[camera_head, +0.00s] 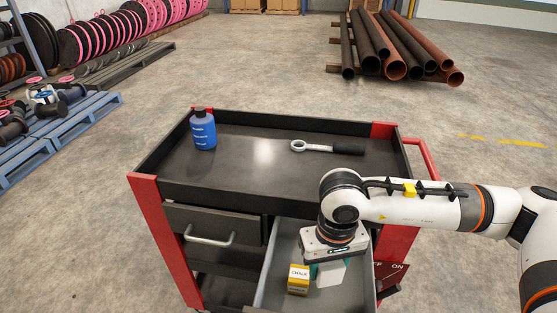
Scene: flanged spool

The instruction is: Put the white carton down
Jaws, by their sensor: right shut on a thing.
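The white carton (331,275) shows just below my right gripper (327,264), over the open drawer (266,271) of the cart. My right gripper points down and is shut on the carton, hiding its top. I cannot tell whether the carton touches the drawer floor. A yellow box marked CHALK (298,280) stands in the drawer, just left of the carton. My left gripper is not in view.
A closed drawer (213,226) is at left. Pipes (395,48) and blue pallets (62,128) lie farther off on open floor.

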